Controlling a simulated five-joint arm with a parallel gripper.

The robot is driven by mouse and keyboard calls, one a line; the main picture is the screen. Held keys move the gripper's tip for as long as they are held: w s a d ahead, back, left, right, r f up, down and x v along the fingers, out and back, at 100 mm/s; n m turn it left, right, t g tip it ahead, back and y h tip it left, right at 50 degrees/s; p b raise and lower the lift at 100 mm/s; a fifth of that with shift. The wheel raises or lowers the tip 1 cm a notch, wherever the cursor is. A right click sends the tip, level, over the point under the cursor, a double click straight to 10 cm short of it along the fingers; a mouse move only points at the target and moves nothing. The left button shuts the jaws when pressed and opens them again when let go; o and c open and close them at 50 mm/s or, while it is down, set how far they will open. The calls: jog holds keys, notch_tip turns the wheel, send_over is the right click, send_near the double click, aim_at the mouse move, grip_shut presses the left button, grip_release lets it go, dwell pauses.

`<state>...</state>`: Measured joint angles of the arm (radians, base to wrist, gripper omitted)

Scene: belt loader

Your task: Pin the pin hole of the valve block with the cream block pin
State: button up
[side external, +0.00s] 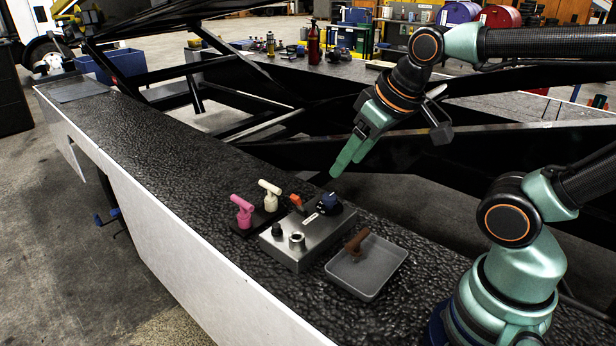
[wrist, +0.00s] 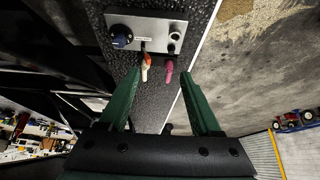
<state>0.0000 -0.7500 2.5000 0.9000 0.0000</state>
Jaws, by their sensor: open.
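The valve block (side external: 312,248) is a silver slab on the dark belt, with a blue knob (side external: 330,203), an orange lever (side external: 296,200), a dark stub (side external: 276,229) and a metal collar (side external: 297,241) on top. I cannot tell for sure which part is the pin hole. The cream block pin (side external: 270,192) has a T-shaped head and stands upright in a black holder beside the block. In the wrist view the cream pin (wrist: 144,74) lies between my finger lines, beyond the tips. My gripper (side external: 338,172) is open and empty, above and behind the block.
A pink pin (side external: 242,208) stands beside the cream one in the black holder (side external: 250,227). A grey tray (side external: 375,278) holding a brown pin (side external: 357,241) sits right of the block. The belt (side external: 150,140) to the left is clear. Dark frame beams run behind it.

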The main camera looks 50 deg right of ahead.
jog(key=o, duration=0.4)
jog(key=shift+c, duration=0.2)
jog(key=shift+w, duration=0.1)
jog(key=n+g, duration=0.6)
jog(key=n, duration=1.2)
send_over(270, 187)
notch_tip(270, 187, down, 8)
jog(key=f, duration=1.2)
jog(key=shift+w+d, duration=0.3)
jog(key=shift+w, duration=0.05)
